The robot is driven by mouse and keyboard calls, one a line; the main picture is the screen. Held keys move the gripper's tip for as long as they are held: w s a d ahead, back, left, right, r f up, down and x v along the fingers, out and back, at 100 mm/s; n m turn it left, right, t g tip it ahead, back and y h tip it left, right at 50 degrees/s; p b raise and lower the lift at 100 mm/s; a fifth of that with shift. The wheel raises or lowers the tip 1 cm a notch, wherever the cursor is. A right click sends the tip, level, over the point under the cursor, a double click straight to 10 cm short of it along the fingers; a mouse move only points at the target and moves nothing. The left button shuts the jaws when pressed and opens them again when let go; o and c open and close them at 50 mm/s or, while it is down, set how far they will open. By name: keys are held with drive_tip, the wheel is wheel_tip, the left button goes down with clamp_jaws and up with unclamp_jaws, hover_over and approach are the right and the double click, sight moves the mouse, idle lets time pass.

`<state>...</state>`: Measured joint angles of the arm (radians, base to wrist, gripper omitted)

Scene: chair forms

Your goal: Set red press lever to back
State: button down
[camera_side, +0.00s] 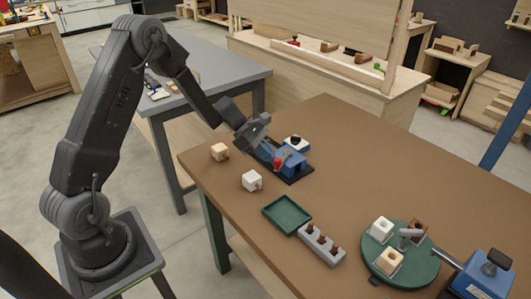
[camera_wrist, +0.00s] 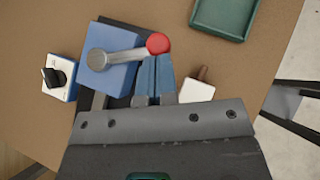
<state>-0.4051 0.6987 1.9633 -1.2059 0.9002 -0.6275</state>
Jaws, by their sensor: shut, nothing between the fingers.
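The press is a blue block (camera_side: 291,159) on a dark base plate. It also shows in the wrist view (camera_wrist: 112,72). A grey lever arm (camera_wrist: 122,53) runs from a round pivot on top of the blue block to a red ball knob (camera_wrist: 158,43). The knob also shows in the side view (camera_side: 277,163). My gripper (camera_wrist: 155,58) is shut and empty, its blue fingertips right beside the red knob. I cannot tell whether they touch it. In the side view my gripper (camera_side: 272,154) reaches over the base plate and partly hides it.
A white box with a black knob (camera_wrist: 59,78) stands beside the press. A white block (camera_side: 252,181) and a cream block (camera_side: 219,151) stand near the table edge. A green tray (camera_side: 271,208), a grey pegged block (camera_side: 319,248) and a green turntable (camera_side: 416,275) stand further right.

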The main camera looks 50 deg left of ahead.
drive_tip(key=d+n+t+y, duration=0.1)
drive_tip(key=d+n, duration=0.1)
drive_tip(key=shift+w+d+n+t, duration=0.1)
drive_tip(key=shift+d+n+t, duration=0.1)
drive_tip(key=shift+n+t, duration=0.1)
drive_tip(key=w+d, duration=0.6)
idle(0.6)
idle(0.5)
drive_tip(key=s+r, duration=0.6)
drive_tip(key=s, duration=0.5)
drive_tip(key=shift+s+a+r, duration=0.15)
drive_tip(key=shift+a+r, duration=0.15)
drive_tip(key=shift+r, duration=0.1)
